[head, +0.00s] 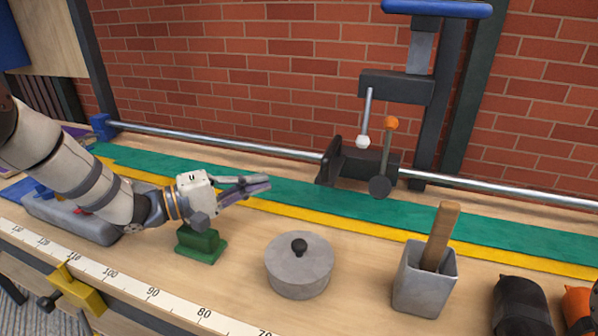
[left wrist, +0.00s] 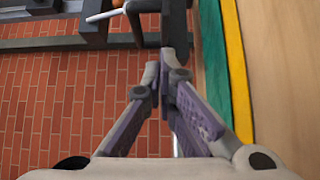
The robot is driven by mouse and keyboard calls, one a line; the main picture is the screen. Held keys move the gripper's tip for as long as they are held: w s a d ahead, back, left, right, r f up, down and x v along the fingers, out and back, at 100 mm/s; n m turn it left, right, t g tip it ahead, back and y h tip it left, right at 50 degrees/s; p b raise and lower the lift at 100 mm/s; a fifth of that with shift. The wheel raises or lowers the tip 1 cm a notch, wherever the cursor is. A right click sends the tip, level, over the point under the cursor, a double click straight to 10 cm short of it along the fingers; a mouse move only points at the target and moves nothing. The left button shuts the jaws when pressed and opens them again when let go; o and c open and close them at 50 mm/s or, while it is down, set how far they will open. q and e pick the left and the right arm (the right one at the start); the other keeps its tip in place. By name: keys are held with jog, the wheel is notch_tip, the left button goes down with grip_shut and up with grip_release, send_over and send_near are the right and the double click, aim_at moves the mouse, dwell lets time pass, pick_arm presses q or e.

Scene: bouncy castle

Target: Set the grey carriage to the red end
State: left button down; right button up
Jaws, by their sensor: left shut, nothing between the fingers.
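A dark grey carriage (head: 365,163) sits on a long silver rail (head: 230,146) in the head view, right of centre. A lever with an orange knob (head: 391,123) stands at its front. A blue block (head: 102,127) holds the rail's left end. The right end runs out of view, and I see no red end. My left gripper (head: 262,184) is shut and empty, left of the carriage and apart from it, above the green strip. In the left wrist view the fingertips (left wrist: 165,68) meet, with dark carriage parts (left wrist: 150,25) beyond. My right gripper is not in view.
A lidded grey pot (head: 298,273), a grey holder (head: 425,285) with a wooden handle, and a green block (head: 201,246) stand along the bench front. A dark post (head: 436,110) with a blue bar rises behind the carriage. The green strip (head: 300,197) is clear before the carriage.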

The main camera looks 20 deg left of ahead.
pick_arm(q)
jog(key=x, duration=0.9)
jog(key=shift+w+d+b, duration=0.1)
jog(key=shift+b, duration=0.2)
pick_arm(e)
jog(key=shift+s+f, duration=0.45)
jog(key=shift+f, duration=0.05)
